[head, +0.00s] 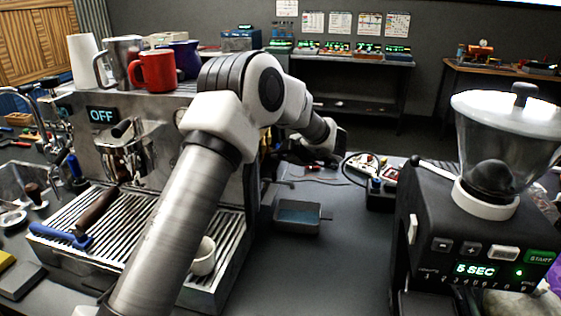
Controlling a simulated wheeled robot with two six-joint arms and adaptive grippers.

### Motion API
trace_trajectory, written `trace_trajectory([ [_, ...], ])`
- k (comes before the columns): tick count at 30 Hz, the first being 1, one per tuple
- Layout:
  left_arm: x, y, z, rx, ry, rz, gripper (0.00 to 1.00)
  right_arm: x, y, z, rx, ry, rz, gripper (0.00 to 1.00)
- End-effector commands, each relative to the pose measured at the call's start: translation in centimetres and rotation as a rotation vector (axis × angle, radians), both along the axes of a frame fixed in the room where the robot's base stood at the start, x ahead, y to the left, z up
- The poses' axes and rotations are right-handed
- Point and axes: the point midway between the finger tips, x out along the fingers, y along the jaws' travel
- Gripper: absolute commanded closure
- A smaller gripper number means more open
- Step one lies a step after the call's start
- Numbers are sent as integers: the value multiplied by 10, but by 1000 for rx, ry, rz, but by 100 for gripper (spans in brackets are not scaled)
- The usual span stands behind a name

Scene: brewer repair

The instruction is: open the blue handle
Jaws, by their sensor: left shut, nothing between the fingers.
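The espresso machine (165,110) stands at left with its display reading OFF. A blue handle (60,236) shows at the front left edge of its slatted drip tray, touching or close to the brown handle (96,212). Another blue grip (75,166) shows at the machine's left side. I cannot tell which of them is the task's handle. My left arm crosses in front of the machine and hides part of its front and right side. My left gripper (305,155) is beyond the machine's right side, shut and empty, apart from both blue parts. My right gripper is out of view.
A red mug (154,71) and other cups stand on the machine. A white cup (203,256) is on the drip tray. A grey bin (298,215) sits on the counter between machine and grinder (470,235).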

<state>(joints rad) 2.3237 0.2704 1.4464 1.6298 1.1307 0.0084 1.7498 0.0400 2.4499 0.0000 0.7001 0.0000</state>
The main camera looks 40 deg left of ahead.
Motion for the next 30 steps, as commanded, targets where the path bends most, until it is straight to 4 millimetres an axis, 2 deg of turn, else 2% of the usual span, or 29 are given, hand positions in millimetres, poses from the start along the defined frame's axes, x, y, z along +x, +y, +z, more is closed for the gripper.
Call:
trace_trajectory([
  [1, -1, -1, -13, 20, -37, -1, 100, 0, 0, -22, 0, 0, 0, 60],
  [3, -1, -1, -15, 52, -92, 0, 100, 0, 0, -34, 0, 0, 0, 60],
  [9, -2, -1, -15, 125, -229, 1, 100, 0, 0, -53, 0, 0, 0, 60],
  [18, -1, 0, -17, 122, -223, 2, 100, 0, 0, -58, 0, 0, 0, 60],
  [30, 0, 1, -16, 122, -221, 4, 100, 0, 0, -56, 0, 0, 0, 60],
])
